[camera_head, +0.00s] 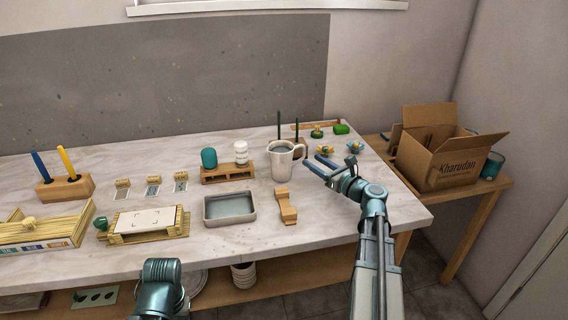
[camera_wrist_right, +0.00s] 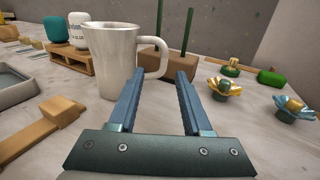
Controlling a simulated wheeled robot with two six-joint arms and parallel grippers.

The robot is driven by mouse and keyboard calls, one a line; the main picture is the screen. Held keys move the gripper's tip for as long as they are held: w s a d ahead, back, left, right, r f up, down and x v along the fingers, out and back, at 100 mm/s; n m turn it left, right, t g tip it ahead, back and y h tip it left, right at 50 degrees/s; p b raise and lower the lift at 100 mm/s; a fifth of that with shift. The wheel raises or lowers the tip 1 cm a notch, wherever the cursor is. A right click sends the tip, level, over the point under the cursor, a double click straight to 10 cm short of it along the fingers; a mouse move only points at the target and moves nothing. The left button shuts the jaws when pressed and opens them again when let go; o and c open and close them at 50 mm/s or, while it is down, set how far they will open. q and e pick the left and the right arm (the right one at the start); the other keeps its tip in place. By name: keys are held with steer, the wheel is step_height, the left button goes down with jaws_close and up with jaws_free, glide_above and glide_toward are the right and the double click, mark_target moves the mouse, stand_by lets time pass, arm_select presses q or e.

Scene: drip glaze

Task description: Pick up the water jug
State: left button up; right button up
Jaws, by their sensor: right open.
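The water jug (camera_head: 281,163) is a pale, light grey pitcher with its handle on the right. It stands upright on the marble-topped table in the head view. In the right wrist view the jug (camera_wrist_right: 112,62) is just beyond my fingers, with its handle toward the middle of the picture. My right gripper (camera_head: 314,166) is open and empty, to the right of the jug near the handle. Its two fingers (camera_wrist_right: 158,98) point toward the handle, which does not look to be between them. My left arm shows at the bottom of the head view; its fingers are not visible.
A wooden tool rest (camera_head: 286,206) lies in front of the jug, and a grey tray (camera_head: 230,209) at its left. Small flower-like pieces (camera_wrist_right: 223,88) sit to the right. A wooden block with green sticks (camera_wrist_right: 156,62) stands behind. A cardboard box (camera_head: 437,160) is on the side table.

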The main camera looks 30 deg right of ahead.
mark_target(304, 155)
steer(key=shift+w+a, duration=0.15)
steer(key=shift+w, duration=0.4)
steer(key=x, duration=0.5)
steer(key=shift+w+d+r, duration=0.1)
steer(key=shift+w+d, duration=0.1)
steer(key=shift+d, duration=0.1)
jaws_close()
stand_by(0.9)
